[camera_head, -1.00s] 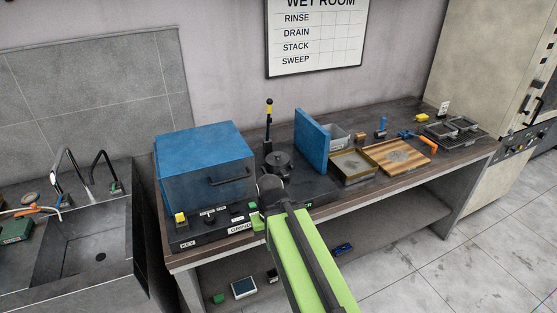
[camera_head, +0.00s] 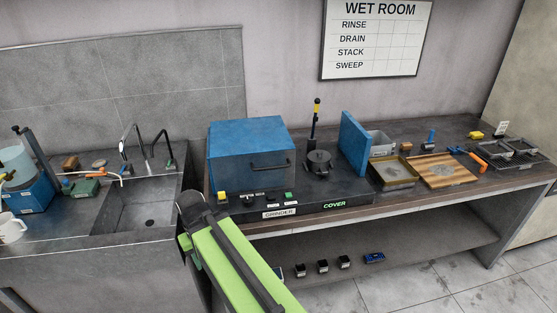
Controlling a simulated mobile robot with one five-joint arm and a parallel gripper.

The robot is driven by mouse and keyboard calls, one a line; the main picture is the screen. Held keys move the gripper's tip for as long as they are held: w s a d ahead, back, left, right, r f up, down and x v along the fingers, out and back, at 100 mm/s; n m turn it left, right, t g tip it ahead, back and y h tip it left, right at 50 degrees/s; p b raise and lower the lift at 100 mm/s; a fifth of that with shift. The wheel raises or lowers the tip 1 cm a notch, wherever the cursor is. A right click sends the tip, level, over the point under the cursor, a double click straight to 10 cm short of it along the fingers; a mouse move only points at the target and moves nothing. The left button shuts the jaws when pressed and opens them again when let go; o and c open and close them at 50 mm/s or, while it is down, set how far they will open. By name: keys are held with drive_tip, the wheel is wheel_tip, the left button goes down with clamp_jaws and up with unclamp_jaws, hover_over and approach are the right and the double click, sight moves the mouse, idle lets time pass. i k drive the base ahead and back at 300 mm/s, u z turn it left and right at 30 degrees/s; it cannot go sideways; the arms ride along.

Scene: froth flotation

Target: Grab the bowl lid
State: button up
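The bowl lid appears to be the dark round cover with a small knob (camera_head: 319,157), on the dark round bowl of the grinder (camera_head: 318,172). It sits on the black grinder base, right of the blue hood and left of the upright blue panel. Lid and bowl are both dark, so the seam between them is hard to make out. My green and black arm rises from the bottom, its dark upper end in front of the sink's right edge, well left of the lid. My gripper's fingers do not show.
The blue hood (camera_head: 250,152) with a handle stands left of the bowl. A black lever with a yellow top (camera_head: 316,110) stands behind it, and the blue panel (camera_head: 354,142) close on its right. Trays (camera_head: 393,172) lie farther right. A sink (camera_head: 150,215) is at left.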

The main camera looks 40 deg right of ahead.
sight(317, 157)
drive_tip(key=u, duration=1.05)
drive_tip(key=k, duration=0.15)
drive_tip(key=u, duration=1.95)
drive_tip(key=k, duration=1.85)
drive_tip(key=z, duration=1.7)
drive_tip(key=i, duration=1)
drive_tip(key=u, duration=0.15)
